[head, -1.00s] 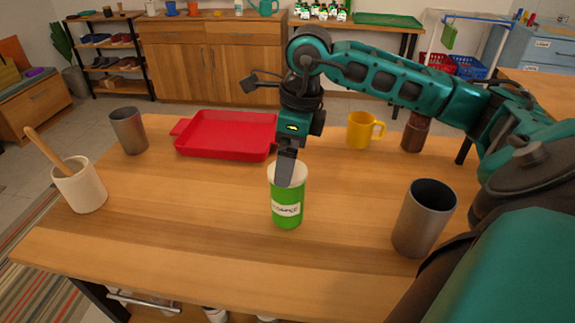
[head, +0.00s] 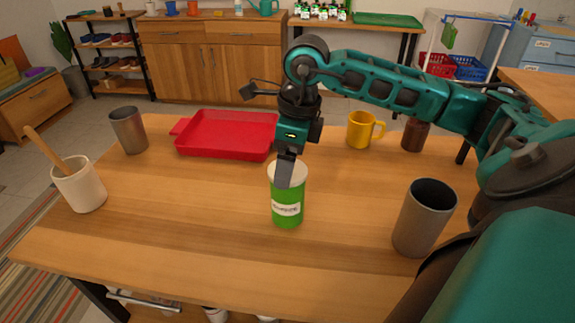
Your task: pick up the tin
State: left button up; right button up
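The tin (head: 287,212) is a green cylinder with a pale top and a white label. It stands upright on the wooden table, near the middle of the head view. My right gripper (head: 285,178) comes down over the tin from above. One dark finger shows in front of the tin's top and upper side. The other finger is hidden, so I cannot tell whether they grip the tin. My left gripper is not in view.
A red tray (head: 228,135) lies behind the tin to the left. A grey cup (head: 424,218) stands to the right, a yellow mug (head: 360,130) and brown jar (head: 414,135) behind. A metal cup (head: 129,131) and cream pot (head: 80,187) stand left. The table's front is clear.

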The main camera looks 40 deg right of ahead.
jog(key=c, duration=0.4)
jog(key=shift+r, duration=0.15)
